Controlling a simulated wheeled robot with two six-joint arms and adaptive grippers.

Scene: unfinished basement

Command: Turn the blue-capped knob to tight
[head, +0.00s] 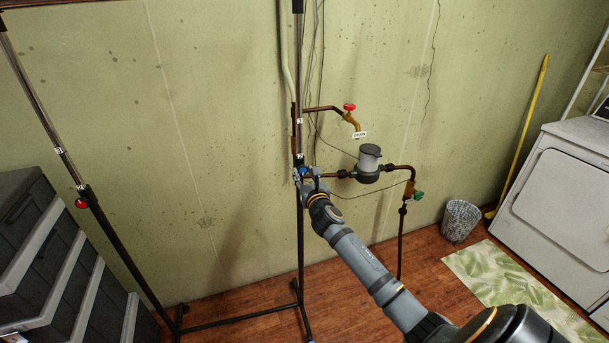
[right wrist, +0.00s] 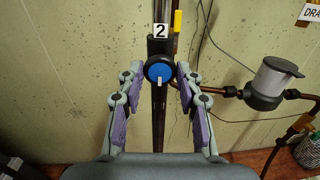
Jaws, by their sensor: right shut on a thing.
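The blue-capped knob (right wrist: 159,72) is black around its rim and sits on the upright pole below a label with the number 2 (right wrist: 160,31). A white mark on its cap points down. In the head view its blue cap (head: 304,171) shows only in part behind my gripper. My right gripper (right wrist: 160,78) has one finger on each side of the knob and is shut on it. The same gripper shows in the head view (head: 307,178), its arm coming from the lower right. My left gripper is not in view.
Pipes run right from the pole to a grey canister (head: 369,160) and a green-handled valve (head: 419,195). A red-handled tap (head: 349,107) with a hanging tag is above. Another red knob (head: 81,203) is on the left post. Drawers (head: 40,240) stand left, a white appliance (head: 560,190) right.

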